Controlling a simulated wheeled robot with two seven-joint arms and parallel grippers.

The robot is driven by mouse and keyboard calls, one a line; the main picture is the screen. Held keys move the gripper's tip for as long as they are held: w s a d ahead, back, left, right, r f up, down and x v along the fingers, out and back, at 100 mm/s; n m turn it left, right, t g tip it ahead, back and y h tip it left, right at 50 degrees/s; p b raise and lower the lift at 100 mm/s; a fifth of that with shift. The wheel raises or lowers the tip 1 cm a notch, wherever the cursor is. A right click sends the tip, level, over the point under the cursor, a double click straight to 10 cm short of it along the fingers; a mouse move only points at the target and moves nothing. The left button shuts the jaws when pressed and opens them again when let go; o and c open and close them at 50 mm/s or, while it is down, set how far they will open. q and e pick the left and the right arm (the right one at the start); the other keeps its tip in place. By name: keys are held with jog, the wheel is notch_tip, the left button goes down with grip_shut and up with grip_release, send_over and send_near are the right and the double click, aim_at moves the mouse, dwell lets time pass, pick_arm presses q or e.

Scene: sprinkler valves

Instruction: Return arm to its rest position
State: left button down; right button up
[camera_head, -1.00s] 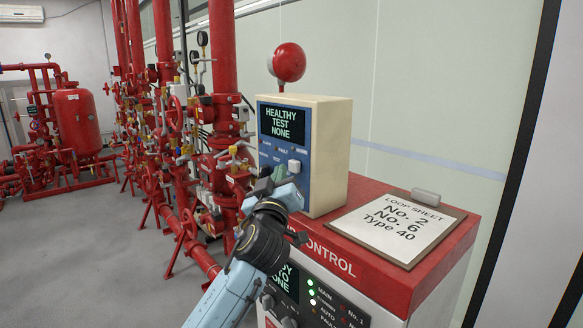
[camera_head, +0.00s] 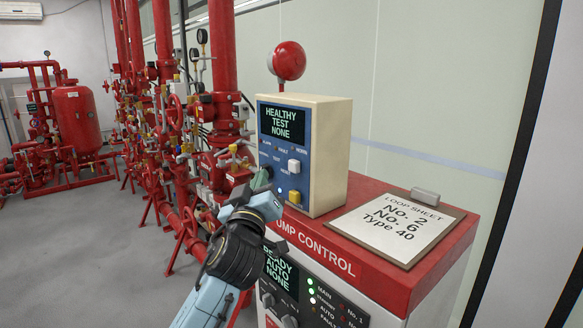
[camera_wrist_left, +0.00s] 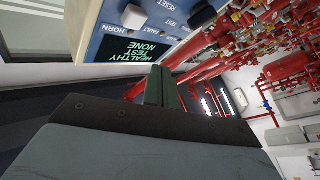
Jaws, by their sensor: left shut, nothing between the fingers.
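My left gripper (camera_head: 262,181) is shut and empty, in front of the left part of the alarm panel (camera_head: 330,150). The panel is a cream box with a blue face, and its screen reads HEALTHY TEST NONE. A white knob (camera_head: 294,166) and a yellow button (camera_head: 294,197) show on its face. In the left wrist view the shut fingers (camera_wrist_left: 162,88) point toward the panel face (camera_wrist_left: 150,30), which appears upside down and apart from them. My right gripper is not in view.
The panel stands on the red-topped pump control cabinet (camera_head: 395,272), with a loop sheet (camera_head: 400,225) beside it. Red pipes and valves (camera_head: 175,115) line the left. The grey floor (camera_head: 95,250) is clear.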

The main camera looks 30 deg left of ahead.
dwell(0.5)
